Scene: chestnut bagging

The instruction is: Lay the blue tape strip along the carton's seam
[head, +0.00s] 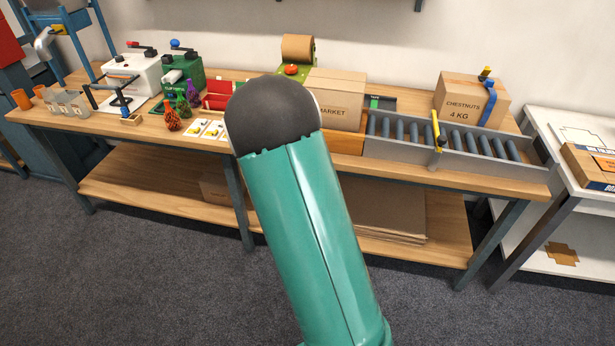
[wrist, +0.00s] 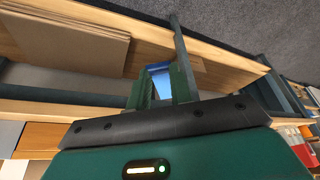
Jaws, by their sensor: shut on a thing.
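In the wrist view, my gripper (wrist: 160,78) has its dark green fingers around a blue piece (wrist: 160,69) that looks like the tape strip; only a small part of it shows. In the head view my arm's teal link fills the middle and hides my gripper. A brown carton (head: 343,90) lettered "MARKET" stands on the bench just right of my arm, its left part covered. Its seam is not clear. A second carton (head: 460,104), lettered "CHESTNUTS 4 KG", stands at the right behind the rollers, with a blue band (head: 489,106) down its right side.
A grey roller conveyor (head: 490,166) with a yellow-topped post runs along the bench's right. A dispenser with a brown roll (head: 297,48) stands behind my arm. Machines, cups and small goods crowd the left. Cardboard sheets (head: 380,212) lie on the lower shelf; they also show in the wrist view (wrist: 65,38).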

